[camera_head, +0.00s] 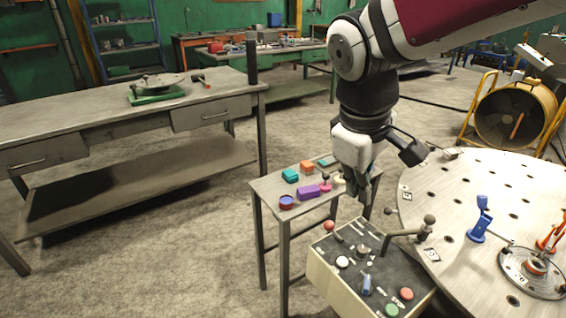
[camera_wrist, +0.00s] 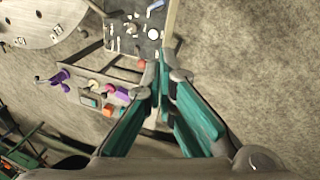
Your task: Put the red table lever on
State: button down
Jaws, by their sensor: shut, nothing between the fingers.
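My gripper (camera_head: 363,192) points down, shut and empty, in front of the small side table and above the far edge of the control box. In the wrist view its fingertips (camera_wrist: 168,70) are together. An orange-red lever (camera_head: 548,238) stands upright on the round metal table (camera_head: 465,185), far to the right of my gripper. A red ball knob (camera_head: 329,225) sits at the control box's left corner; it also shows in the wrist view (camera_wrist: 142,64). A small pink-red piece with a dark knob (camera_head: 326,186) is on the side table. I cannot tell which one is the table lever.
A blue lever (camera_head: 480,220) stands on the round table. Coloured blocks, one purple (camera_head: 308,193), lie on the side table (camera_head: 268,187). A workbench (camera_head: 70,120) stands left, with open floor before it.

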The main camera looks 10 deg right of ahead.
jog(key=w+a+f+n+h+b, duration=0.2)
jog(key=w+a+f+n+b, duration=0.2)
jog(key=w+f, duration=0.5)
jog(key=w+a+f+n+h+b, duration=0.2)
jog(key=w+a+f+n+b, duration=0.2)
jog(key=f, duration=1)
jog(key=w+a+n, duration=0.2)
jog(key=w+a, duration=0.2)
jog(key=w, duration=0.1)
jog(key=shift+w+h, duration=0.2)
jog(key=shift+h, duration=0.1)
jog(key=b, duration=0.2)
send_near(334, 232)
jog(key=shift+w+a+f, duration=0.25)
jog(key=shift+a+f, duration=0.05)
jog(key=shift+f, duration=0.45)
jog(key=shift+w+a+f, duration=0.3)
jog(key=shift+f, duration=0.45)
jog(key=shift+w+a+f, duration=0.25)
jog(key=shift+f, duration=0.5)
jog(key=shift+r, duration=0.1)
jog(key=shift+w+d+r+y+p, duration=0.15)
jog(key=shift+d+r+y+p, duration=0.2)
jog(key=shift+p, duration=0.2)
